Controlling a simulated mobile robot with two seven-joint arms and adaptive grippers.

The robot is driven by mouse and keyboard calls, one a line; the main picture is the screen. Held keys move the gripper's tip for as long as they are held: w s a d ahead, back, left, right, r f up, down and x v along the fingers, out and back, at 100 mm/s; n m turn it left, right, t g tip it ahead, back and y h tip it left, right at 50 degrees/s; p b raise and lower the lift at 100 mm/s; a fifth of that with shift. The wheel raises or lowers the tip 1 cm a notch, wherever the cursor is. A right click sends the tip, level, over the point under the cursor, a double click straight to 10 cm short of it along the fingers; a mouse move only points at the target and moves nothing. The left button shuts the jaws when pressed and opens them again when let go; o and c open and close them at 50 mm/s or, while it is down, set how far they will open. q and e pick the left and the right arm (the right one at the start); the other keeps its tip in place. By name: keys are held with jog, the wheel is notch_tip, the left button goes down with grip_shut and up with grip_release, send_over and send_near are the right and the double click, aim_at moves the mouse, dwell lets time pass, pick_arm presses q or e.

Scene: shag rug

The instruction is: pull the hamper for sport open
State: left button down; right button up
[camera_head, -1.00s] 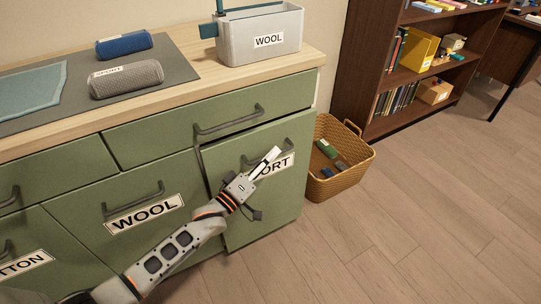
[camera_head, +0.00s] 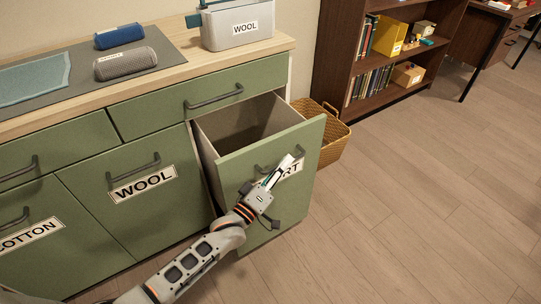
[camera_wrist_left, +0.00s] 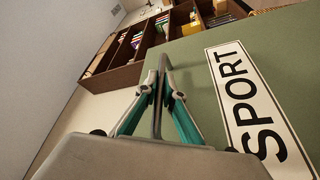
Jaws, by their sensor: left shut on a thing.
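The sport hamper (camera_head: 300,150) is a green pull-out front at the right end of the cabinet. It stands well out from the cabinet, and its pale inside (camera_head: 240,125) shows and looks empty where visible. Its white SPORT label (camera_wrist_left: 250,105) fills the right of the left wrist view; in the head view my gripper covers part of it. My left gripper (camera_head: 277,172) is at the hamper's dark bar handle (camera_head: 262,168). In the left wrist view its fingers (camera_wrist_left: 160,95) are closed around the handle bar. My right gripper is not in view.
The wool hamper (camera_head: 100,215) and cotton hamper (camera_head: 30,262) are shut to the left. A drawer above (camera_head: 180,98) is shut. A wicker basket (camera_head: 333,145) stands close behind the open hamper's right side. The wooden floor (camera_head: 420,200) to the right is clear.

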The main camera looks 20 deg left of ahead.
pick_arm(q)
jog(key=s+d+p, duration=0.1)
jog(key=s+d, duration=0.7)
jog(key=d, duration=0.2)
jog(key=shift+s+d+p, duration=0.2)
jog(key=shift+d+p, duration=0.1)
jog(key=shift+d, duration=0.05)
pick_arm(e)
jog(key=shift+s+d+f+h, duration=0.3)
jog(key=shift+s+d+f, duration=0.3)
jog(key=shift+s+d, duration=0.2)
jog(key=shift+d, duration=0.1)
pick_arm(q)
jog(key=c, duration=2.2)
grip_release()
jog(key=shift+o, duration=0.2)
